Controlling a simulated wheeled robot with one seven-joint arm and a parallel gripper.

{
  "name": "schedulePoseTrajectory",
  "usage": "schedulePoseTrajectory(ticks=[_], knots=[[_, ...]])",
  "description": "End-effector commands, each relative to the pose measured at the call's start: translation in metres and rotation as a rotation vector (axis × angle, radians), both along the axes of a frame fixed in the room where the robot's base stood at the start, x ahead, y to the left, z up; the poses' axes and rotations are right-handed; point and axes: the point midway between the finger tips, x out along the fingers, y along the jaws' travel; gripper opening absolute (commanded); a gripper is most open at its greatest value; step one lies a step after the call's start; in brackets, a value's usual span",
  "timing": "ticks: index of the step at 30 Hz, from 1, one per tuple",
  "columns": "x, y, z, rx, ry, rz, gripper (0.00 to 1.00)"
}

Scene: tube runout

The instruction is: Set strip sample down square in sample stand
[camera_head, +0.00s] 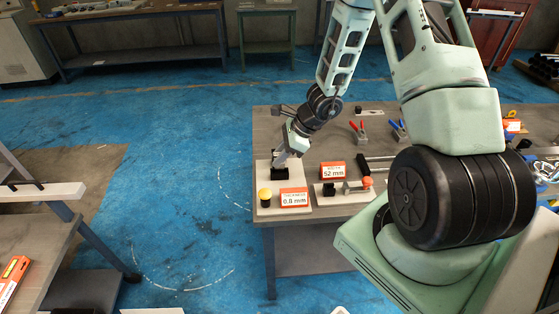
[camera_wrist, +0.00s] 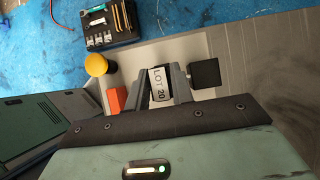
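The strip sample (camera_wrist: 161,86), a pale piece lettered "LOT 20", shows between my fingers in the wrist view. My gripper (camera_wrist: 162,74) has a finger on each side of it and appears shut on it. In the head view my gripper (camera_head: 282,160) points down low over a pale plate (camera_head: 265,171) at the table's left end. A dark block, perhaps the sample stand, is at the fingers in the head view (camera_head: 280,174); a black block (camera_wrist: 205,73) stands just right of the fingers in the wrist view. I cannot tell whether the strip touches anything beneath.
A yellow knob (camera_head: 265,195) and an orange-and-white "0.8 mm" sign (camera_head: 294,198) stand close in front of my gripper. A "52 mm" sign (camera_head: 332,170) and a fixture with an orange knob (camera_head: 366,183) are to the right. Red-handled pliers (camera_head: 358,131) lie behind.

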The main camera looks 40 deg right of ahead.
Motion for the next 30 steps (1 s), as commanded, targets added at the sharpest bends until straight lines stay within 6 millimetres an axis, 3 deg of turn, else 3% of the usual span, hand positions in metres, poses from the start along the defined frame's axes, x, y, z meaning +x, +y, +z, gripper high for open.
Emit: schedulePoseTrajectory(ticks=[1, 2, 13, 24, 30], knots=[[0.0, 0.0, 0.0, 0.0, 0.0, 0.0, 0.08], [0.0, 0.0, 0.0, 0.0, 0.0, 0.0, 0.0], [0.0, 0.0, 0.006, 0.0, -0.002, 0.001, 0.0], [0.001, -0.001, 0.072, -0.003, -0.005, 0.002, 0.0], [0.0, 0.0, 0.096, -0.001, -0.002, 0.001, 0.0]])
